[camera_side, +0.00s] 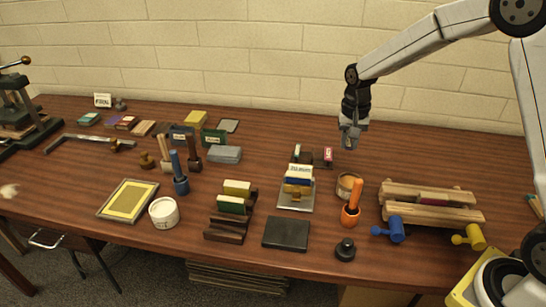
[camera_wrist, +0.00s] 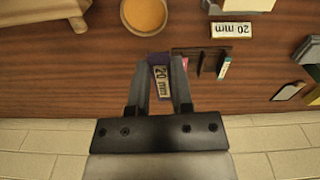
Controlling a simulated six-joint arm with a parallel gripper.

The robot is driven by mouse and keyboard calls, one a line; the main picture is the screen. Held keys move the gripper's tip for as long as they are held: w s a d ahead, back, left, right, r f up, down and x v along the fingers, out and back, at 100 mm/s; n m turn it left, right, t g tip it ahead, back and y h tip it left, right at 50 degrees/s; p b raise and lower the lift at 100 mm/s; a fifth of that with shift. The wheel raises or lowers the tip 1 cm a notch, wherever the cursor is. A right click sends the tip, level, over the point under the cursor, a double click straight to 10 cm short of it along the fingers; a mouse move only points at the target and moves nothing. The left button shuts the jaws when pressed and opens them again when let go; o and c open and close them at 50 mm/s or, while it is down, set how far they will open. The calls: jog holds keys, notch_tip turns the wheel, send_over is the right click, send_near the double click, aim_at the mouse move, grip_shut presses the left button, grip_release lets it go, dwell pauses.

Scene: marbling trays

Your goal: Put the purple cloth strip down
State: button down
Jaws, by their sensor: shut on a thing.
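My gripper (camera_side: 351,135) hangs over the back part of the table, right of the middle, in the side view. In the wrist view, my gripper (camera_wrist: 160,95) is shut on a small purple strip (camera_wrist: 158,60) with a pale "20 mm" label facing the camera. The strip sits between the two fingers near their tips. In the side view it is too small to make out clearly.
In the side view, a tub of orange-brown stuff (camera_side: 349,186) and an orange-handled tool (camera_side: 353,203) stand in front of my gripper. A wooden rack (camera_side: 432,213) is to the right. Bare table lies behind, towards the wall.

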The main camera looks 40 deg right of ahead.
jog(key=s+f+n, duration=0.3)
jog(key=s+n, duration=0.3)
jog(key=n, duration=0.2)
jog(key=shift+s+f, duration=0.15)
jog(key=shift+f, duration=0.25)
jog(key=shift+r, duration=0.1)
notch_tip(320, 180, up, 9)
jog(key=s+a+n, duration=0.9)
jog(key=s+a, duration=0.3)
jog(key=a, duration=0.5)
jog(key=shift+s+f, duration=0.15)
jog(key=shift+f, duration=2.45)
